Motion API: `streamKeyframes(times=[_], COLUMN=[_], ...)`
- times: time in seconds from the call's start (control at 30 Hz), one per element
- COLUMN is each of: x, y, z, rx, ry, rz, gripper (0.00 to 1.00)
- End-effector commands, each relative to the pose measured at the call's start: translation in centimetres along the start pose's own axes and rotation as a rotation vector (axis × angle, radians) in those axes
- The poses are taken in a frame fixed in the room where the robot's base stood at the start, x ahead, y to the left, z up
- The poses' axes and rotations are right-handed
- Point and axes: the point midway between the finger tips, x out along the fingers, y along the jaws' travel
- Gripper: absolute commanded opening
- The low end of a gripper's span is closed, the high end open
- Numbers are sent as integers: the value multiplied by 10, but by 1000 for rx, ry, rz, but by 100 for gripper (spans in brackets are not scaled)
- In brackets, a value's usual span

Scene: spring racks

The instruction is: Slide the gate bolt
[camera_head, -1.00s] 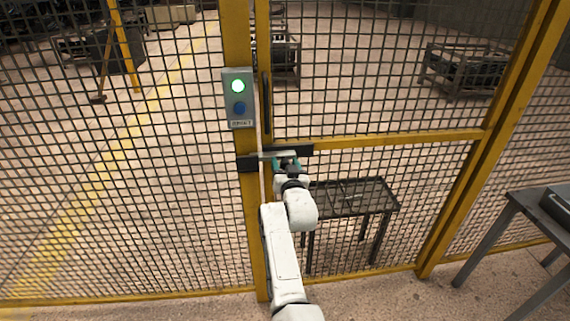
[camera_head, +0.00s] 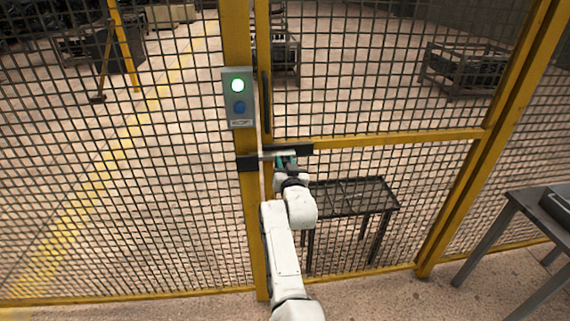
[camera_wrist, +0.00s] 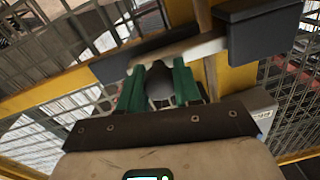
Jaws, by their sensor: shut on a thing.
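The gate bolt is a pale grey bar (camera_head: 268,155) lying level across the black mount plate (camera_head: 304,149) on the gate. Its left end reaches the edge of the black keeper block (camera_head: 247,163) on the yellow post; I cannot tell if it enters it. In the wrist view, which is turned over, the bar (camera_wrist: 205,48) runs right towards the keeper block (camera_wrist: 262,34). My gripper (camera_head: 287,161) is at the bolt, its green fingers (camera_wrist: 160,88) shut on a dark knob (camera_wrist: 159,80) that sits at the bar. The fingers partly hide the knob.
A grey control box (camera_head: 238,98) with a lit green lamp and a blue button is on the yellow post (camera_head: 236,40) above the keeper. Mesh fence surrounds the gate. A dark table (camera_head: 350,195) stands behind the mesh, and another table (camera_head: 530,205) stands at right.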

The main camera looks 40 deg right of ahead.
Motion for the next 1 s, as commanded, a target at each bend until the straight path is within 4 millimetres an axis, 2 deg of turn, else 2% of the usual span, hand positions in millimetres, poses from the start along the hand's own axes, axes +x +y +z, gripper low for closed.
streamKeyframes(times=[0.3,0.6,0.7,1.0], x=[0,-1,-2,-2], y=[1,37,42,42], z=[0,-7,-8,-8], rx=[-1,-5,-2,1], ry=[0,4,2,2], rz=[-1,3,1,-1], gripper=[0,0,0,0])
